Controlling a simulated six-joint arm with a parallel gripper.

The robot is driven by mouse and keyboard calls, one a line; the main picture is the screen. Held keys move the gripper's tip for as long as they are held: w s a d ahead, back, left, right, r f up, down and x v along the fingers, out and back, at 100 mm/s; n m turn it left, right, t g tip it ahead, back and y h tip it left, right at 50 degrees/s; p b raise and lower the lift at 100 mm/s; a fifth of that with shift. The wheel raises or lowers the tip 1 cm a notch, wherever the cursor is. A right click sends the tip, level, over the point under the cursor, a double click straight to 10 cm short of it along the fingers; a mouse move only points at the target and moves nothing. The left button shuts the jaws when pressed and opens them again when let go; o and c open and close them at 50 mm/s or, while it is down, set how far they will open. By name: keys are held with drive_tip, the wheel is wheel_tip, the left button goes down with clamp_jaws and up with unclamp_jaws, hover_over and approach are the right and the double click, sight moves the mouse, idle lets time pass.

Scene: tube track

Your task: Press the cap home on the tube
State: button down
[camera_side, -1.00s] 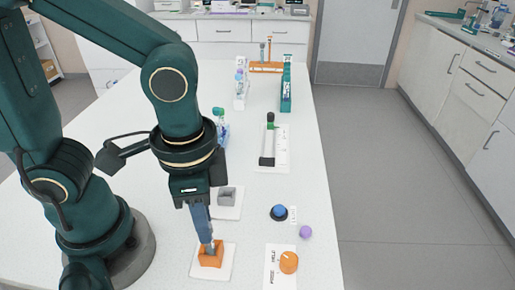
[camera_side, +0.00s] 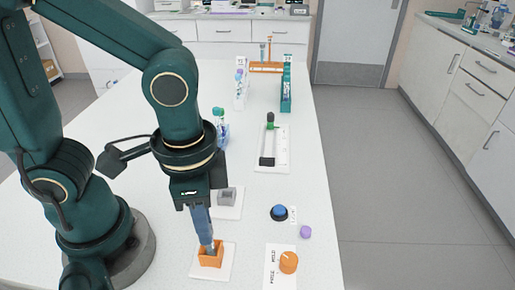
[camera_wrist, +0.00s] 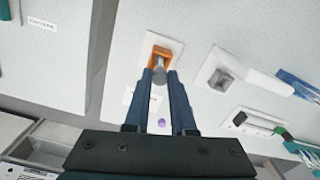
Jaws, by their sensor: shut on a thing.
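My gripper (camera_side: 209,243) points down at the orange holder (camera_side: 205,262) on a white plate near the table's front. In the wrist view my gripper (camera_wrist: 160,80) is shut on a grey tube (camera_wrist: 158,74), whose end is at the opening of the orange holder (camera_wrist: 152,49). How deep the tube sits is hard to tell. A small purple piece, likely the cap (camera_side: 305,232), lies apart on the table to the right. It also shows as a purple spot (camera_wrist: 162,122) between the fingers in the wrist view.
A grey block (camera_side: 227,197) on a white plate stands behind the orange holder. A blue button (camera_side: 279,212) and an orange dial (camera_side: 288,263) are to the right. A tube rack (camera_side: 286,95) and other racks stand farther back. Bare table lies between these things.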

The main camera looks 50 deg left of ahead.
drive_tip(key=shift+f, duration=0.1)
drive_tip(key=c, duration=0.7)
unclamp_jaws()
drive_tip(key=shift+r, duration=2.6)
